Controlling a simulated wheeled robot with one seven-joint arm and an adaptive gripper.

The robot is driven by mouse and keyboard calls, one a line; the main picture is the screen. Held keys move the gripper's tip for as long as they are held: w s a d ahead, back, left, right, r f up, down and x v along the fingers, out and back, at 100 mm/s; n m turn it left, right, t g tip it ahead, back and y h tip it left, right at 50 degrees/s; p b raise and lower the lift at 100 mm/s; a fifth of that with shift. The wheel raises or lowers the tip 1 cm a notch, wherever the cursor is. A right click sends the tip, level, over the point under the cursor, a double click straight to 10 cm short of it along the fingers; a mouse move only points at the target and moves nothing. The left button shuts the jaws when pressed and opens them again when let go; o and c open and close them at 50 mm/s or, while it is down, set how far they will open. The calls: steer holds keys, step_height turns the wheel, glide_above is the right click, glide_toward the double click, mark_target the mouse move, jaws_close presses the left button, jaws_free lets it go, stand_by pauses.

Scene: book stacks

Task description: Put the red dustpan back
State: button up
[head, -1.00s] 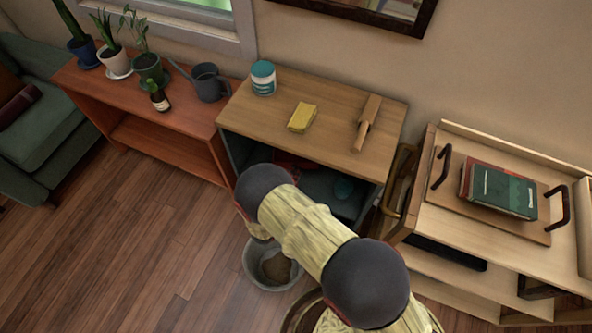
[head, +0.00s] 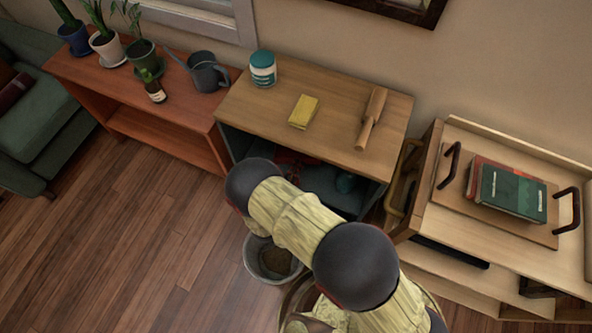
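A red shape (head: 292,162), partly hidden, shows inside the open dark-lined compartment of the wooden cabinet (head: 345,112). It may be the red dustpan, but too little of it shows to tell. My arm reaches across the front of this cabinet from the lower right and covers much of the opening. My gripper is hidden behind my arm, so its fingers and anything in them cannot be seen.
A jar (head: 263,68), a yellow sponge (head: 304,112) and a wooden tool (head: 371,119) lie on the cabinet top. A grey bucket (head: 254,262) stands on the floor below my arm. A trolley (head: 434,205) with books stands right. Floor at left is clear.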

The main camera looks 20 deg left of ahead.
steer(key=p+v, duration=0.3)
steer(key=v, duration=0.9)
steer(key=shift+p, duration=0.35)
